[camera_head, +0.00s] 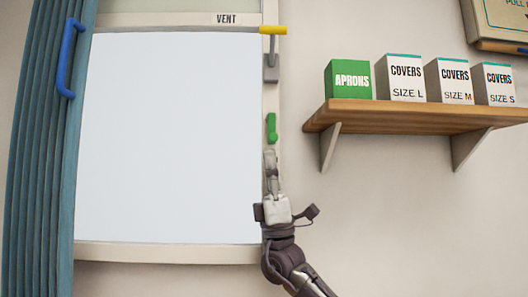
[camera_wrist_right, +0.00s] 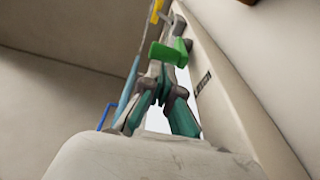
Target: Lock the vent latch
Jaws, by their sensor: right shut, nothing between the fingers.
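The vent window (camera_head: 175,135) is a pale panel in a light frame, with a VENT label (camera_head: 227,19) on top. On its right frame sits a small green latch lever (camera_head: 271,128), standing upright. Above it is a grey handle with a yellow bar (camera_head: 273,30) pointing sideways. My right gripper (camera_head: 270,154) is shut and empty, its tips just below the green lever. In the right wrist view the green lever (camera_wrist_right: 168,52) shows just past the fingertips (camera_wrist_right: 163,68); I cannot tell whether they touch. My left gripper is not in view.
A teal curtain (camera_head: 40,140) hangs at the left, with a blue handle (camera_head: 67,58) beside the window. A wooden shelf (camera_head: 420,116) on the right wall holds several boxes, including APRONS (camera_head: 349,80). The wall between window and shelf is clear.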

